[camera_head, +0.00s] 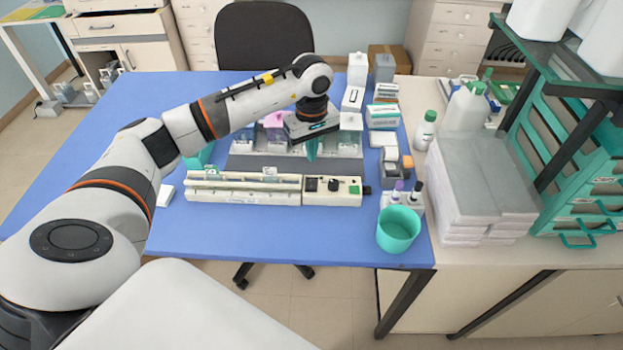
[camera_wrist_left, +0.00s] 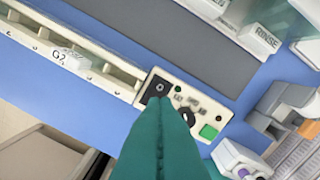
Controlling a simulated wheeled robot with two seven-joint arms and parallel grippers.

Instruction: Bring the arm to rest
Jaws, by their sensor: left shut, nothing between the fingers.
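My left gripper (camera_head: 311,150) is shut and empty, with its teal fingers pointing down above the blue table (camera_head: 375,243). In the left wrist view its fingers (camera_wrist_left: 160,125) are pressed together and cover part of the control box of the cream slide rack. In the head view the gripper hangs behind that rack (camera_head: 243,190), over the grey strip in front of the staining jars, apart from the control box (camera_head: 332,191). My left arm reaches in from the left across the table. My right gripper is not in view.
Staining jars (camera_head: 349,140) stand close around the gripper. A teal cup (camera_head: 398,229) and small bottles (camera_head: 416,194) stand at the front right. A stack of white packs (camera_head: 468,190) and a teal rack (camera_head: 563,130) are on the right bench. The left table is mostly clear.

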